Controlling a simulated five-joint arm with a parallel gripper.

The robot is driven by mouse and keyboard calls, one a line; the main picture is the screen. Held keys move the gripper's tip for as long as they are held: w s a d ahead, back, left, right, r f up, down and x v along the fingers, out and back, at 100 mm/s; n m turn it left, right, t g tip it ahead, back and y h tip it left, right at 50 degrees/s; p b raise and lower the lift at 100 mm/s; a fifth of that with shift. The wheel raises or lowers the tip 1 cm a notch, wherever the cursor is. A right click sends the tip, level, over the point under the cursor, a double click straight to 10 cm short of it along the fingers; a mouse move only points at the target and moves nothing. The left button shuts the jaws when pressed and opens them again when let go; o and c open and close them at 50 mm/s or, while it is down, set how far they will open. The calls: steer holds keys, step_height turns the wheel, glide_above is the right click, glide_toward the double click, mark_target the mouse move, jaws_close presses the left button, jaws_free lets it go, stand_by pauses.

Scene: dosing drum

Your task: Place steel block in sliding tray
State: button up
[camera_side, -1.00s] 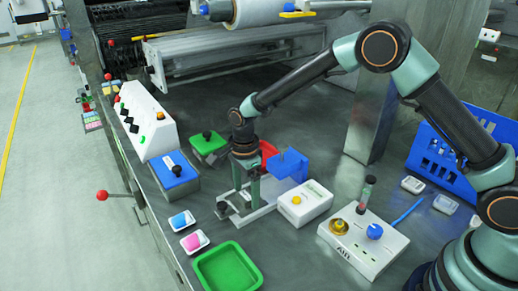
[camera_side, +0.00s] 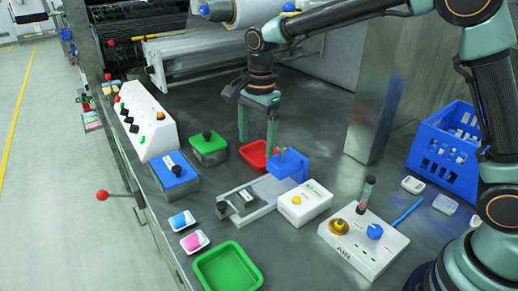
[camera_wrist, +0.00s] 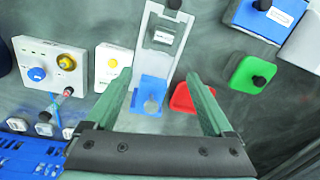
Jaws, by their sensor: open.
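The sliding tray (camera_side: 268,191) is a pale grey plate in front of the blue housing (camera_side: 287,166), with a black knob at its outer end. A small grey block (camera_side: 244,200), seemingly the steel block, sits on the tray near the knob end; it also shows in the wrist view (camera_wrist: 163,36). My gripper (camera_side: 257,144) is open and empty, raised behind the tray near the red dish. In the wrist view my gripper (camera_wrist: 160,79) has its fingers spread wide with nothing between them but the blue housing and tray below.
A red dish (camera_side: 254,154) and a green lidded box (camera_side: 208,148) stand behind the tray. A white box with a yellow button (camera_side: 305,203) is right of it, and a control panel (camera_side: 362,243) further right. A green tray (camera_side: 228,267) is in front.

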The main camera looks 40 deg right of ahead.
steer(key=s+d+r+n+t, duration=0.2)
steer(key=s+d+r+n, duration=0.1)
steer(key=s+d+n, duration=0.3)
steer(key=s+d+r+n+t, duration=0.2)
steer(key=s+d+r+n, duration=0.2)
steer(key=s+n, duration=0.5)
steer(key=s+d, duration=0.2)
steer(key=shift+d+n+t, duration=0.3)
steer(key=shift+n+t, duration=0.1)
